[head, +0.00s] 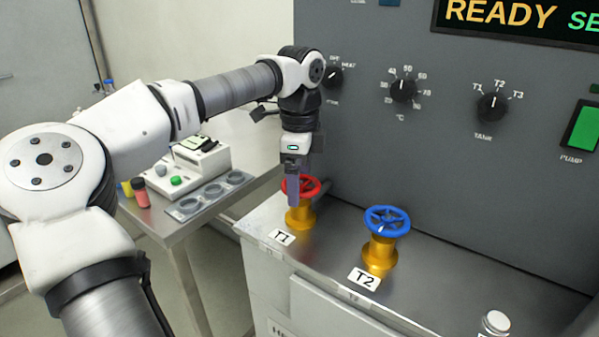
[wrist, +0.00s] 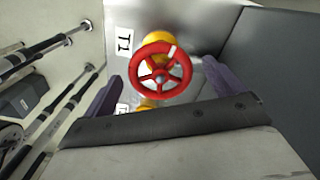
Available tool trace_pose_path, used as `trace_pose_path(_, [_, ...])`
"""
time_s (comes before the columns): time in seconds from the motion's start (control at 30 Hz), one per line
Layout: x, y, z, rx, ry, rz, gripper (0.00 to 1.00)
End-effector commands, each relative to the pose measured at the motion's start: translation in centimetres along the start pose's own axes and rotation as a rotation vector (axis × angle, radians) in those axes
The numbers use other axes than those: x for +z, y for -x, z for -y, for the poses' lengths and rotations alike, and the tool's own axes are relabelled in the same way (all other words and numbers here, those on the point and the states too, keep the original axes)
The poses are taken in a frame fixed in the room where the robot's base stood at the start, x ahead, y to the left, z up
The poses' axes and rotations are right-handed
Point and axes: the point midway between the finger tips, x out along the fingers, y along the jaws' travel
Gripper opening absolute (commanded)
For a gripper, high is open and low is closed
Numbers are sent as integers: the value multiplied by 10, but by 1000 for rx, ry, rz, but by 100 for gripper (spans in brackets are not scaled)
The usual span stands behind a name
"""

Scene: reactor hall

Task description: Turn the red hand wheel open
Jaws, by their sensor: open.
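The red hand wheel (head: 301,187) sits on a yellow valve body (head: 300,216) behind the T1 label (head: 281,237). My gripper (head: 293,187) points down at the wheel from above and partly hides it in the head view. In the wrist view the red hand wheel (wrist: 160,69) shows whole, with a white mark on its rim at upper right. My gripper's two fingers (wrist: 160,88) are spread wide, one on each side of the wheel. I cannot tell whether a finger touches the rim.
A blue hand wheel (head: 387,221) on a yellow body stands to the right, by the T2 label (head: 364,278). The grey panel (head: 440,140) with knobs rises behind. A side table (head: 180,235) with a white device is at left. A small white-capped item (head: 495,321) stands at front right.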

Motion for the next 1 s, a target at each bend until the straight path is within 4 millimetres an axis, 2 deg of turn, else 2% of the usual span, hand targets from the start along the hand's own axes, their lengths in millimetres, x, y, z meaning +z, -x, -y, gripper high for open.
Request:
trace_pose_path(0.17, [0, 12, 1, -2, 0, -1, 94])
trace_pose_path(0.27, [0, 30, 1, -3, 0, -2, 94])
trace_pose_path(0.5, [-1, 87, 1, -2, 0, -4, 94])
trace_pose_path(0.7, [-1, 123, 1, -2, -1, -2, 94])
trace_pose_path(0.83, [0, 134, 0, -1, 0, -1, 94])
trace_pose_path(1.0, [0, 138, 0, -1, 0, 0, 94])
